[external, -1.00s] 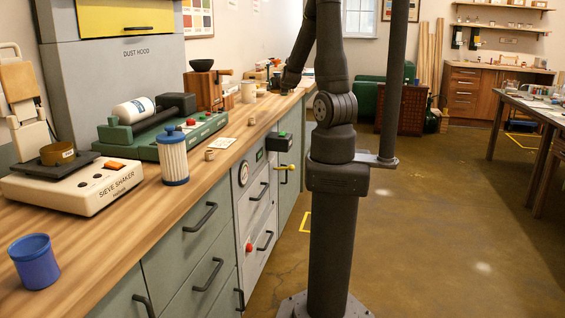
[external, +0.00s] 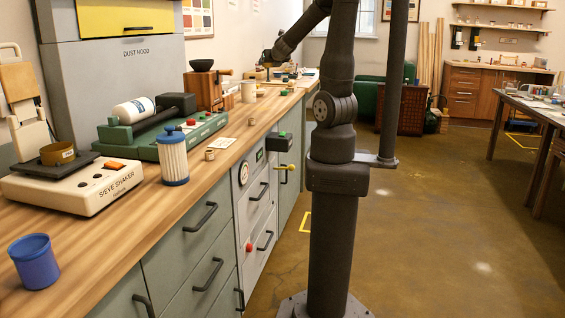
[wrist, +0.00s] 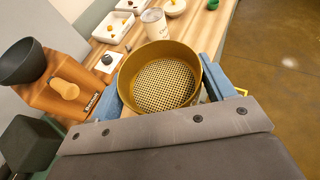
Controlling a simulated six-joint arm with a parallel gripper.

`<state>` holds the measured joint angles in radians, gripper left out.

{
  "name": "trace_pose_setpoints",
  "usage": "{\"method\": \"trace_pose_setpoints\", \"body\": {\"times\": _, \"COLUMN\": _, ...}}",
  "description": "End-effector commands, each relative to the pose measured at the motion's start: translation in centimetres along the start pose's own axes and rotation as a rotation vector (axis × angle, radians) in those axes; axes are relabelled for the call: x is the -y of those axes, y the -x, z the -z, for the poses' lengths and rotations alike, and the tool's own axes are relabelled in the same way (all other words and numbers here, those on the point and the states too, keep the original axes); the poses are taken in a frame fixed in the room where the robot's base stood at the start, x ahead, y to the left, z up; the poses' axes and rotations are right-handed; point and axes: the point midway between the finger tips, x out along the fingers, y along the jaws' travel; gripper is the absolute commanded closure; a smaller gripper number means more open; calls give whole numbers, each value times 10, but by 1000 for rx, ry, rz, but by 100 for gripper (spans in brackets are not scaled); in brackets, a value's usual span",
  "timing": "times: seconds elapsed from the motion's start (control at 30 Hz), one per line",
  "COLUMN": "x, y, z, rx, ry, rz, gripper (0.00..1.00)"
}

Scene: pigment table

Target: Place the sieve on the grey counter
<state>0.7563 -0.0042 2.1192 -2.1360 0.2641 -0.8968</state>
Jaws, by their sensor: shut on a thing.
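The sieve (wrist: 160,80) is a round brass pan with a mesh bottom. In the wrist view it sits between the blue fingers of my gripper (wrist: 159,74), which is shut on it. In the external view my gripper (external: 267,60) is small and far back, over the far part of the counter; the sieve is hard to make out there. The long counter (external: 112,210) has a wood-coloured top and grey-green drawer fronts. Another brass sieve-like ring (external: 57,153) sits on the sieve shaker (external: 85,187) at the left.
A brown mill (wrist: 65,85) with a black bowl stands left of the held sieve. A white cup (wrist: 155,24) and white trays (wrist: 112,27) are beyond it.

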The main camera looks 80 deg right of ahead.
Motion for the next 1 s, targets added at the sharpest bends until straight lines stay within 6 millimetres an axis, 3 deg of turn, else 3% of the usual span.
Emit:
{"method": "trace_pose_setpoints", "body": {"times": 0.27, "x": -90, "y": 0, "z": -6, "rx": 9, "ry": 57, "rz": -146, "gripper": 49}}
{"method": "trace_pose_setpoints", "body": {"times": 0.53, "x": -198, "y": 20, "z": -4, "rx": 17, "ry": 124, "rz": -314, "gripper": 49}}
{"method": "trace_pose_setpoints", "body": {"times": 0.77, "x": -289, "y": 56, "z": 8, "rx": 22, "ry": 179, "rz": -456, "gripper": 49}}
{"method": "trace_pose_setpoints", "body": {"times": 1.0, "x": -377, "y": 110, "z": 28, "rx": 25, "ry": 237, "rz": -605, "gripper": 49}}
